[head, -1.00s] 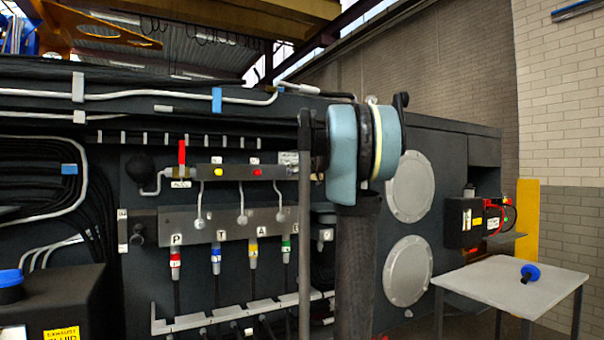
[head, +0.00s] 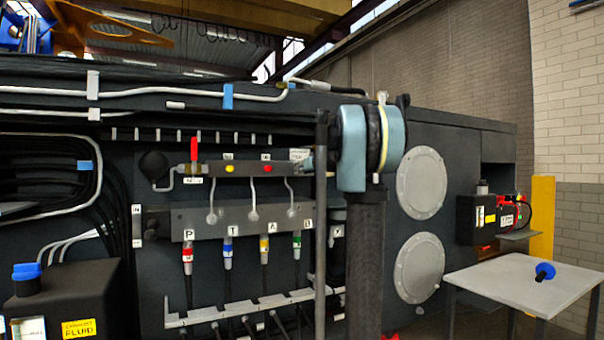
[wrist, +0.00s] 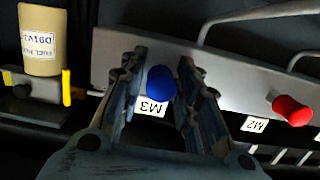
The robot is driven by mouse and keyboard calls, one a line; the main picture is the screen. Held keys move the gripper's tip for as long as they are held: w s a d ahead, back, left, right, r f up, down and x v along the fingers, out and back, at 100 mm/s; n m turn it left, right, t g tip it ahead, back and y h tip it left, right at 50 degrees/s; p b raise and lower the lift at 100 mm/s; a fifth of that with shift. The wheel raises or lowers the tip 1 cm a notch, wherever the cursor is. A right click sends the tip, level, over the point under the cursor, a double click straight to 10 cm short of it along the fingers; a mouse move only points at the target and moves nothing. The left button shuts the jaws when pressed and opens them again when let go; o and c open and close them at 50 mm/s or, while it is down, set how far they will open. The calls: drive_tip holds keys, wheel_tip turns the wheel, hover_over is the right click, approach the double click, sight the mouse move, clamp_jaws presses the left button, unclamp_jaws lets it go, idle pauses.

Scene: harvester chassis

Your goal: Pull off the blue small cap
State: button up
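In the wrist view, a small blue cap (wrist: 161,82) sits by a white label marked M3 on a grey panel. My gripper (wrist: 160,62) is open, with one finger on each side of the blue cap. I see gaps between the cap and the fingers; whether either touches it I cannot tell. In the head view my arm hides the gripper and this cap.
A red cap (wrist: 292,110) by label M2 is at the right of the wrist view. A tan filter-like cylinder (wrist: 42,38) stands at its left. The head view shows a black fluid tank (head: 70,300), a valve block (head: 240,168) and a side table (head: 530,288).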

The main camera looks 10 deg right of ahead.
clamp_jaws()
drive_tip(key=shift+s+d, duration=0.1)
drive_tip(key=shift+s, duration=0.1)
drive_tip(key=shift+f+v, duration=0.15)
drive_tip(key=shift+v, duration=0.7)
drive_tip(key=shift+f+v, duration=0.1)
drive_tip(key=shift+v, duration=0.75)
